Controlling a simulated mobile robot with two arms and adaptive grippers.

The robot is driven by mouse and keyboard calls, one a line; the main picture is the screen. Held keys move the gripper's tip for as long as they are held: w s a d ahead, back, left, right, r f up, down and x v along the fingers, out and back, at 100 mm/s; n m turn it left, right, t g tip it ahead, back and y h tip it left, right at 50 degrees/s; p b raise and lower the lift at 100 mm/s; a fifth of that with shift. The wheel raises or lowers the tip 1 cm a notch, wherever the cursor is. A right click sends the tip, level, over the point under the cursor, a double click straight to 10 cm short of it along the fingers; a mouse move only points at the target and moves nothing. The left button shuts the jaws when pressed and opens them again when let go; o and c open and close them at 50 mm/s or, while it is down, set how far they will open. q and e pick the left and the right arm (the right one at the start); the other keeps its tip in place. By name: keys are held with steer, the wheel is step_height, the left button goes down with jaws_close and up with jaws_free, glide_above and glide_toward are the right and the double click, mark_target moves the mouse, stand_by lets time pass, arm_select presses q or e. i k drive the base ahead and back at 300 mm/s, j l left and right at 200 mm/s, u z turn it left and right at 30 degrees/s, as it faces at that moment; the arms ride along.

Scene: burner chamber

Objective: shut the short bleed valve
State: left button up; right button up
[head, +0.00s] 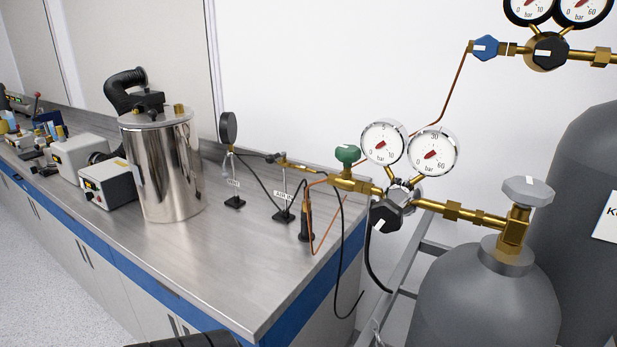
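No valve in view is readably marked as the short bleed valve, so I cannot tell which one it is. A small dark-handled brass fitting (277,158) sits on a thin line above the bench. A green-knobbed valve (347,155) stands on the brass outlet left of the lower regulator. That regulator has a black knob (386,216) and two round gauges (383,143). A grey handwheel (528,191) tops the front cylinder. A blue-knobbed valve (485,47) is on the upper regulator. Neither gripper's fingers are visible; only a dark piece of my own body shows at the bottom edge.
The steel bench (225,270) has a bare front right part. A shiny metal vessel (161,165), grey boxes and labelled stands (235,201) occupy it. Grey cylinders (487,300) stand right of the bench. Copper tubing and a black cable (343,270) hang near its end.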

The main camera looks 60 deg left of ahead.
mark_target(347, 154)
steer(key=u, duration=1.65)
